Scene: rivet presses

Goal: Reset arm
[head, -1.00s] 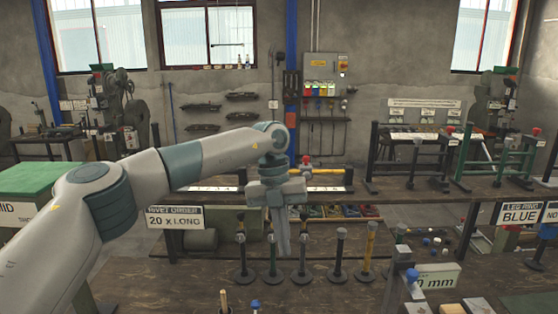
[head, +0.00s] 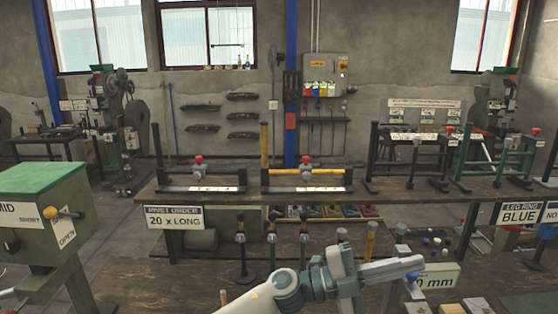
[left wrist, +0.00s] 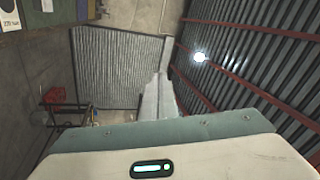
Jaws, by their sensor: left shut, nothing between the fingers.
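My left gripper (head: 415,263) is low in the head view, right of the middle. It points to the right, its fingers are shut and nothing is held in them. It is in front of the lower bench, close to the white mm sign (head: 436,277) in the picture; I cannot tell whether they touch. In the left wrist view the gripper (left wrist: 158,85) points up the picture, toward a corrugated wall and roof. My right gripper is not in view.
Several posts on round bases, one of them black (head: 240,250), stand on the lower bench (head: 130,280); my arm partly hides the row. Frames with red knobs (head: 198,170) are on the shelf behind. A green-lidded box (head: 40,205) stands at left.

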